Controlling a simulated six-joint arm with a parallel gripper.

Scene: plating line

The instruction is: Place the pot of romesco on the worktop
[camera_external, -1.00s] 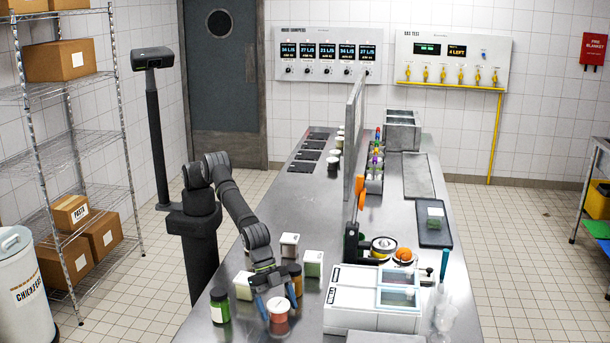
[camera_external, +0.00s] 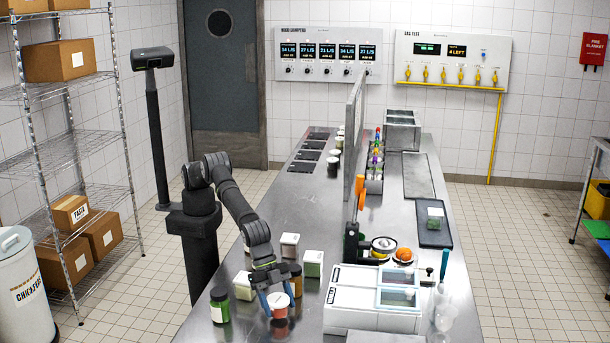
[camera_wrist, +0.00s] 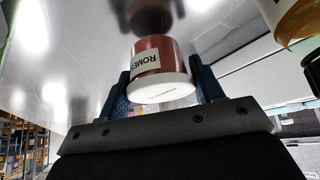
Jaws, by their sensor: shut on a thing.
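The pot of romesco (camera_external: 279,308), reddish with a white lid, is between the blue fingers of my gripper (camera_external: 278,302) over the near left part of the steel worktop (camera_external: 300,322). In the wrist view the pot (camera_wrist: 152,56) shows a label reading "ROMES" and its lid lies between both fingers (camera_wrist: 160,88). My gripper is shut on it. A dark reddish reflection shows in the steel beyond its base. The pot seems raised a little; the exact gap is hard to tell.
A green jar (camera_external: 220,306) stands to the left. An amber jar (camera_external: 295,279), a green-sided pot (camera_external: 313,264), a pale pot (camera_external: 243,287) and a white-lidded pot (camera_external: 290,246) stand close behind. A white unit (camera_external: 352,302) is to the right.

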